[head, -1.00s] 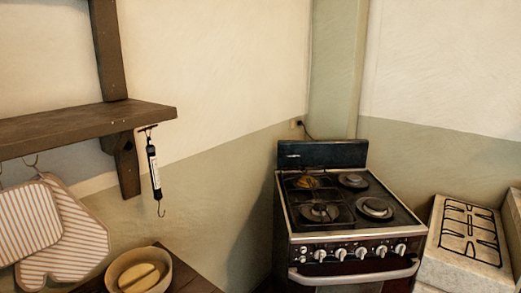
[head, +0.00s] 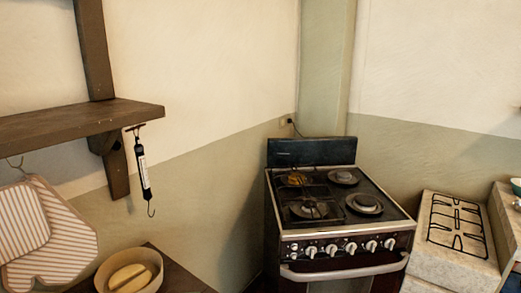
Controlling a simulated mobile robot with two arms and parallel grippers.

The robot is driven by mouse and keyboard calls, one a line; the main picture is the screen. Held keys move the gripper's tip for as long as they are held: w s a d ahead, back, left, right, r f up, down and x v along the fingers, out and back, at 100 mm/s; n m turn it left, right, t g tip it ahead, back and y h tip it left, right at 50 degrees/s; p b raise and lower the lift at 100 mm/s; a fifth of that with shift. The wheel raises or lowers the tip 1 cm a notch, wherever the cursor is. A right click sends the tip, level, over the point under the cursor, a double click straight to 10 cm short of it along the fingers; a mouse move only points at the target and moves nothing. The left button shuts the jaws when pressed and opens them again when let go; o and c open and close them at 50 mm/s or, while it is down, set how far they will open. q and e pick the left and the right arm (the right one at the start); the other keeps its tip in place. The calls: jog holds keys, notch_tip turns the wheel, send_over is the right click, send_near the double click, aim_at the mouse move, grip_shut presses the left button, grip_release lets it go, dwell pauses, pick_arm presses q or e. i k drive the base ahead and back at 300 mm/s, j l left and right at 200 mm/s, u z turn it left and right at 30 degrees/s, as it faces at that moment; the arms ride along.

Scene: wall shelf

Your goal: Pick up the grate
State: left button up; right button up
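A black wire grate (head: 457,226) lies flat on a pale stone-like block to the right of the stove. Another dark grate (head: 309,203) sits over the left burners of the stove (head: 343,246). The stove's two right burners have no grate over them. Neither of my grippers is in the head view.
A wooden shelf (head: 75,121) on the wall holds a hanging spring scale (head: 143,174). Striped oven mitts (head: 60,246) hang below it. A bowl (head: 106,272) with bread-like pieces stands on a wooden surface at the lower left. A counter with a greenish object (head: 516,186) is at the right edge.

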aim_at(456, 222)
jog(key=z, duration=1.45)
jog(key=i+u, duration=0.1)
